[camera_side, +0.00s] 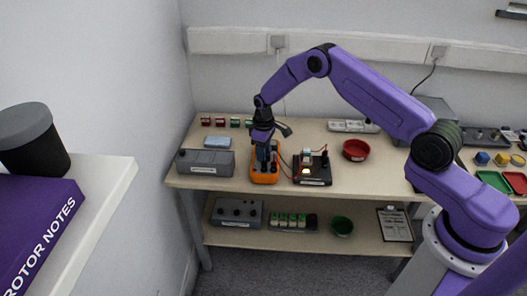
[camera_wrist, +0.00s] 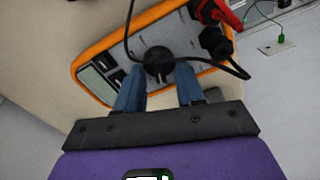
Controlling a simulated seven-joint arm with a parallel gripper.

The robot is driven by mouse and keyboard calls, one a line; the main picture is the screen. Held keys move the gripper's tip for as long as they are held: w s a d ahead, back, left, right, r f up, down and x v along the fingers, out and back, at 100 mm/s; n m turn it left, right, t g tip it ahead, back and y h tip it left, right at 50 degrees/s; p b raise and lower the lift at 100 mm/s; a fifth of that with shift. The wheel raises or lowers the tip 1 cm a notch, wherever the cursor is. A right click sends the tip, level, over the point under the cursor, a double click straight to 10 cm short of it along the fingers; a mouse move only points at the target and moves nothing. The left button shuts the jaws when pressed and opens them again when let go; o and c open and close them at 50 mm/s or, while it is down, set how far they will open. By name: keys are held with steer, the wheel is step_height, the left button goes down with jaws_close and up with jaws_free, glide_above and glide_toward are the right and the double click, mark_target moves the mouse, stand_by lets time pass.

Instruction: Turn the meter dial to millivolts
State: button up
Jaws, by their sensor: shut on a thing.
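The orange meter (camera_side: 265,176) lies on the bench top in the side view, below my gripper (camera_side: 265,160). In the wrist view the meter (camera_wrist: 88,45) shows a grey face with an orange rim, a display (camera_wrist: 98,84) and dark buttons at its left. The black round dial (camera_wrist: 158,62) is at the middle of the face. My gripper (camera_wrist: 160,85) has its two blue fingers on either side of the dial and is shut on it. The dial's markings are too small to read. Red and black plugs (camera_wrist: 215,25) sit at the meter's right end.
A dark device (camera_side: 312,172) with a lit lamp stands just right of the meter, joined by leads. A grey box (camera_side: 205,162) stands to the left. A red bowl (camera_side: 356,150) is further right. Black cable loops across the meter face near my fingers.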

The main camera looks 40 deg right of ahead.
steer(key=m, duration=0.6)
steer(key=shift+d, duration=0.15)
steer(key=shift+m, duration=0.3)
steer(key=o, duration=1)
step_height(320, 180, up, 18)
steer(key=shift+f, duration=0.25)
